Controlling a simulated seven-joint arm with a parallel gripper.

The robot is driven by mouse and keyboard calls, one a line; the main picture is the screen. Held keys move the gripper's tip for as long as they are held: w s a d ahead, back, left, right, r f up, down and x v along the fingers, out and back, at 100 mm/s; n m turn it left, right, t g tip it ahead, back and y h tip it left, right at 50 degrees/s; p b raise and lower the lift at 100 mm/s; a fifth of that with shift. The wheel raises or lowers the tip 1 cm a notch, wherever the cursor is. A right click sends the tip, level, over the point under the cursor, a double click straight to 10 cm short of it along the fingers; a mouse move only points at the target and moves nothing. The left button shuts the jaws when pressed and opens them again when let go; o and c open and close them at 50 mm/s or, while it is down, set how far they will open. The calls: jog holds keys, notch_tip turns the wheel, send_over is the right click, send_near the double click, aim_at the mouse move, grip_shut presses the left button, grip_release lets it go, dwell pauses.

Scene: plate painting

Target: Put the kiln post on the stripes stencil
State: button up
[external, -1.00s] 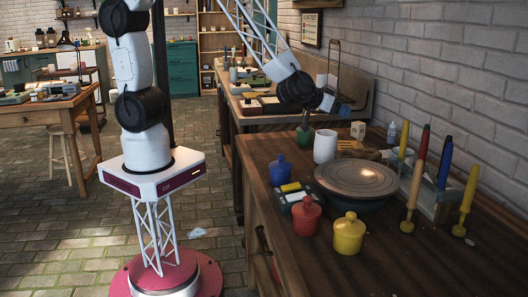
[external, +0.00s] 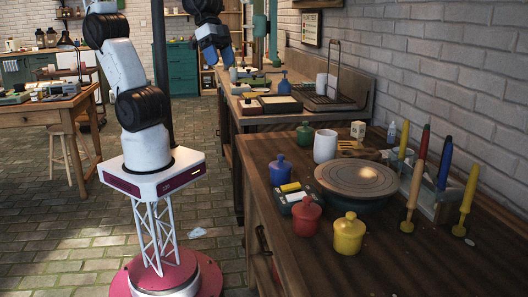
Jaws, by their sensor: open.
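My gripper (external: 220,60) is open and empty, raised at the top centre of the external view, in front of the far shelves and well away from the near bench. I cannot surely pick out the kiln post. A plain white cylinder (external: 325,147) stands upright on the near bench, behind the round turntable, and may be a cup or a post. The stripes stencil cannot be told apart at this size. A flat dark tray (external: 300,203) with a pale panel and a yellow block lies at the bench's left side.
The near bench holds a round turntable (external: 357,181), a red pot (external: 306,216), a yellow pot (external: 349,234), a blue pot (external: 280,169), a green pot (external: 305,134) and upright tools (external: 466,195). Its front right is clear. A second bench (external: 245,121) stands behind.

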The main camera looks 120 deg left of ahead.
jog(key=s+m+g+y, duration=0.1)
jog(key=s+g, duration=0.1)
jog(key=s, duration=0.9)
jog(key=shift+s+r+g, duration=0.15)
jog(key=shift+r+g, duration=0.15)
dwell(0.5)
